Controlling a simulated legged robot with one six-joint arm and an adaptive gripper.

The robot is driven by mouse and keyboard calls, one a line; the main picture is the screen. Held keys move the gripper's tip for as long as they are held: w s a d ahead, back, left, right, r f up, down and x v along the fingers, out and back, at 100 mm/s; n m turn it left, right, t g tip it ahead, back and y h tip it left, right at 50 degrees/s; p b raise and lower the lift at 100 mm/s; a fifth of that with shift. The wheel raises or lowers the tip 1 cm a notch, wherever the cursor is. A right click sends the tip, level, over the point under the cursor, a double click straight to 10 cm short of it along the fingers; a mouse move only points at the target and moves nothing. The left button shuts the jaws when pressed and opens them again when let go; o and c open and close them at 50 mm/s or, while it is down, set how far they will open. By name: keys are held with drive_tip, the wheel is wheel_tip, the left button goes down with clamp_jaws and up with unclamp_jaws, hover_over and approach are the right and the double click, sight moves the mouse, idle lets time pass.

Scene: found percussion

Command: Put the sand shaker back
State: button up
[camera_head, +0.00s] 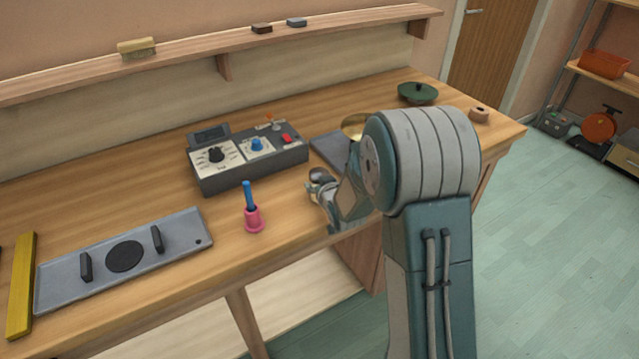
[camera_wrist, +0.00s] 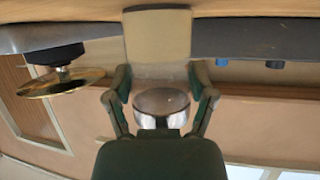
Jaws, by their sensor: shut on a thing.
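My gripper (camera_head: 322,190) is at the front right of the workbench, to the right of the pink holder, and is shut on the sand shaker. In the wrist view the gripper (camera_wrist: 160,98) has one finger on each side of the shaker (camera_wrist: 161,101). Its rounded end with a shiny metal band faces the camera, and a pale tan part shows beyond it. In the head view the shaker (camera_head: 321,174) is small and partly hidden by the gripper. I cannot tell whether it touches the bench.
A grey tray (camera_head: 185,227) with two black blocks and a black disc lies left. A pink holder (camera_head: 254,222) carries a blue stick. A control box (camera_head: 250,172) stands behind. A dark slab (camera_head: 328,143) and brass cymbal (camera_head: 357,121) lie near my arm. Bare wood (camera_head: 130,180) lies behind the tray.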

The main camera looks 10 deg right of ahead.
drive_tip(key=o, duration=1.2)
drive_tip(key=shift+o, duration=0.2)
drive_tip(key=shift+s+r, duration=0.1)
drive_tip(key=shift+r, duration=0.05)
drive_tip(key=s+r+g, duration=0.2)
drive_tip(key=s+r, duration=0.3)
drive_tip(key=s, duration=0.7)
drive_tip(key=s+r+g+h, duration=0.1)
drive_tip(key=s+r+g, duration=0.2)
drive_tip(key=s, duration=0.9)
drive_tip(key=s+r+m+g, duration=0.1)
drive_tip(key=s+r+g, duration=0.1)
drive_tip(key=s+r, duration=0.6)
drive_tip(key=s, duration=0.4)
drive_tip(key=shift+s+r+g, duration=0.25)
drive_tip(key=shift+r+g, duration=0.15)
